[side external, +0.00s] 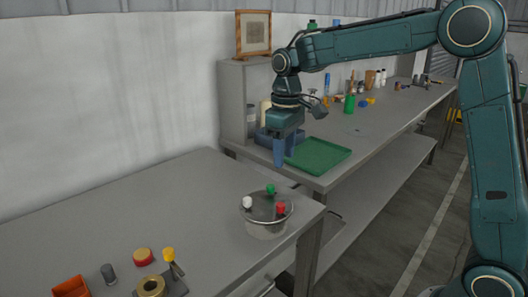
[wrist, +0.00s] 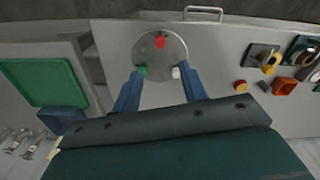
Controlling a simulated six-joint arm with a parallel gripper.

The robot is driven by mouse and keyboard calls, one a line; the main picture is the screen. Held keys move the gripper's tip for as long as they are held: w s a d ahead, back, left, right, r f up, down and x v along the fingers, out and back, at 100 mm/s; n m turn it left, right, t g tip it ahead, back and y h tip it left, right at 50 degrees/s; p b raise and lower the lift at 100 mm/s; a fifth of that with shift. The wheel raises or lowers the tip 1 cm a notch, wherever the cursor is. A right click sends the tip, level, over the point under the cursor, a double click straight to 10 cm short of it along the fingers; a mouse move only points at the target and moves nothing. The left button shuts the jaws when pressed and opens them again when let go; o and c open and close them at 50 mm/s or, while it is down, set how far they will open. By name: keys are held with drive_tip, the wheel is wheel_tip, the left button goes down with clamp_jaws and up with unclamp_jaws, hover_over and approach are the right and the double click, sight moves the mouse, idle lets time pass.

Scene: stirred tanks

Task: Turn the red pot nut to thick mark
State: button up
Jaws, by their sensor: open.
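The round metal pot (side external: 265,222) stands near the right end of the front bench, with three coloured nuts on its lid. The red nut (side external: 281,208) is on the near right side of the lid, the green nut (side external: 270,189) at the back and the white nut (side external: 247,202) at the left. In the wrist view the red nut (wrist: 160,42) is at the far side of the lid (wrist: 150,65). My gripper (side external: 282,152) is open and empty, pointing down above and behind the pot. Its blue fingers (wrist: 160,90) show in the wrist view. I cannot make out any thick mark.
A green tray (side external: 318,155) lies on the back bench. A red-topped round piece (side external: 143,257), a yellow-topped fixture (side external: 169,255), a brass ring (side external: 150,287) and an orange bin (side external: 72,287) are at the front left. The bench left of the pot is clear.

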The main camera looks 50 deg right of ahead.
sight(281, 204)
drive_tip(key=shift+w+f, duration=0.25)
drive_tip(key=shift+w, duration=0.05)
drive_tip(key=shift+f, duration=0.1)
wheel_tip(281, 204, down, 14)
drive_tip(key=shift+r, duration=0.2)
idle(0.5)
clamp_jaws()
